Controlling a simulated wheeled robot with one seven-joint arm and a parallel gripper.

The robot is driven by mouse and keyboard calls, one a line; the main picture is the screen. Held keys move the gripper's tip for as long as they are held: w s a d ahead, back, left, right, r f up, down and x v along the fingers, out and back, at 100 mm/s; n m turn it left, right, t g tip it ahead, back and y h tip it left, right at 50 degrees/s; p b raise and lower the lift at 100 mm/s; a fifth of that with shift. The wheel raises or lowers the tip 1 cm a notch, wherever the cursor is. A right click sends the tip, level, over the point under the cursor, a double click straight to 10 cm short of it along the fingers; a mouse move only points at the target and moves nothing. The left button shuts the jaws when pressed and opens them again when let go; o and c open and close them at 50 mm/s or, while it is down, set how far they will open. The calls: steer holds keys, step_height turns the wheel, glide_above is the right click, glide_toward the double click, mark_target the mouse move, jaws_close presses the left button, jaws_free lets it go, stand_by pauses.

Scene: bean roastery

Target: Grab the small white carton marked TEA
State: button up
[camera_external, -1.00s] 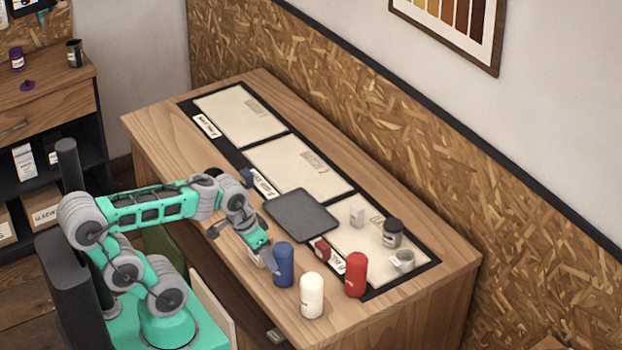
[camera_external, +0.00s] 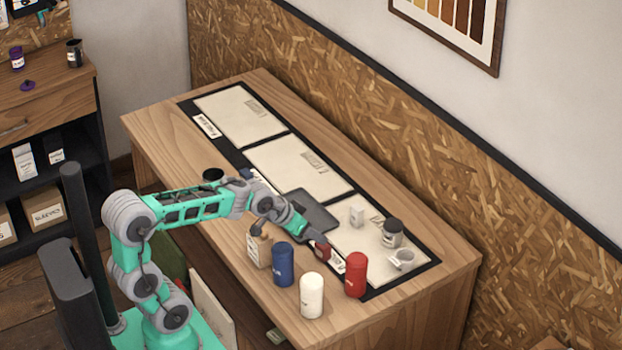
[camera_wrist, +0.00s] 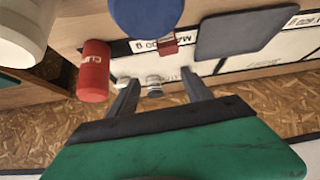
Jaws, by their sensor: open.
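The dark tray (camera_external: 301,209) lies left of the carton. Blue (camera_external: 283,265), white (camera_external: 312,296) and red (camera_external: 356,275) canisters, a small red box (camera_external: 322,252) and a beige package (camera_external: 259,251) stand nearer.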

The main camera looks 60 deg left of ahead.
mark_target(353, 215)
steer(key=w+a+f+t+b, duration=0.1)
steer(key=w+a+f+b, duration=0.1)
steer(key=w, duration=0.3)
steer(key=w+a+f+t+b, duration=0.2)
steer(key=w+a+f, duration=0.1)
steer(key=w, duration=0.3)
steer(key=w+a+f+t+b, duration=0.2)
steer(key=w+a+f, duration=0.1)
steer(key=w, duration=0.3)
steer(key=shift+a+f+y, duration=0.1)
steer(key=shift+f+y, duration=0.3)
steer(key=shift+f, duration=0.1)
steer(key=x, duration=0.2)
steer(key=r+x, duration=0.1)
steer(key=x, duration=0.4)
steer(key=shift+w+r+p, duration=0.1)
steer(key=shift+w+p, duration=0.3)
steer(key=shift+w, duration=0.1)
jaws_close()
